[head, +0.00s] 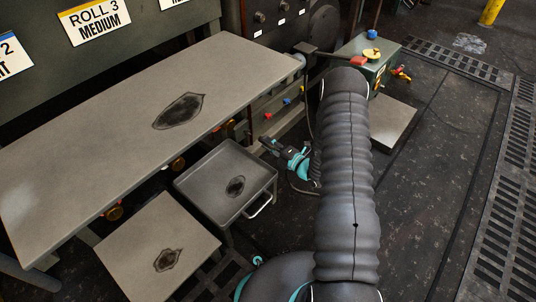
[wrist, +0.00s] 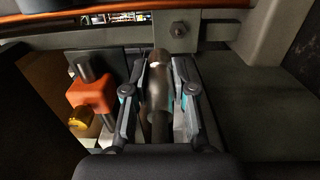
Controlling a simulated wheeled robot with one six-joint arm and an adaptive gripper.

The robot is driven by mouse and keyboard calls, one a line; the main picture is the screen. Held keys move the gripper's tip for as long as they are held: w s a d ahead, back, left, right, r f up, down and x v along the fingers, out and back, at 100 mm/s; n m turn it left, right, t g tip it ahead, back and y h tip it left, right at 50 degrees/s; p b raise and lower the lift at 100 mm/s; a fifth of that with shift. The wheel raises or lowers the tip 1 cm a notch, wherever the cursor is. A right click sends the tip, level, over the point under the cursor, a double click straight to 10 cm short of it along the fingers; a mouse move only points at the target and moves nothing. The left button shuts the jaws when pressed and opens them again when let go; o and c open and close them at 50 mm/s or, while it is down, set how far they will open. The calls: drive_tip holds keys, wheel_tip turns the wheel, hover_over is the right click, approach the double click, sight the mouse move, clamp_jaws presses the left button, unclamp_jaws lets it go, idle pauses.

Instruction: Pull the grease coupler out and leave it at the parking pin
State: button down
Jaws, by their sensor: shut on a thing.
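My gripper (head: 270,145) reaches low beside the machine in the head view, near the front of the long grey bench. In the wrist view my gripper (wrist: 159,82) is shut on a dark metal cylinder with a paler top end, which appears to be the grease coupler (wrist: 157,95). The coupler lies between both fingers, below a grey bar with a bolt. I cannot tell whether it is still seated on a fitting. In the head view the coupler is too small to make out. I cannot identify the parking pin in either view.
An orange block (wrist: 91,94) with a yellow knob (wrist: 80,118) stands close left of the fingers. The long bench (head: 110,130) overhangs near my gripper. A grey tray cart (head: 215,167) stands front left, a green box (head: 372,52) behind. Floor at right is open.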

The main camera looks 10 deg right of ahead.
drive_tip(key=f, duration=0.1)
drive_tip(key=w+f, duration=0.1)
drive_tip(key=f, duration=0.1)
drive_tip(key=shift+w+d+b, duration=0.1)
drive_tip(key=shift+d+b, duration=0.1)
drive_tip(key=shift+b, duration=0.15)
drive_tip(key=shift+r, duration=0.1)
drive_tip(key=shift+x, duration=1.95)
drive_tip(key=shift+a, duration=0.1)
drive_tip(key=c, duration=1.6)
unclamp_jaws()
drive_tip(key=shift+c, duration=0.2)
clamp_jaws()
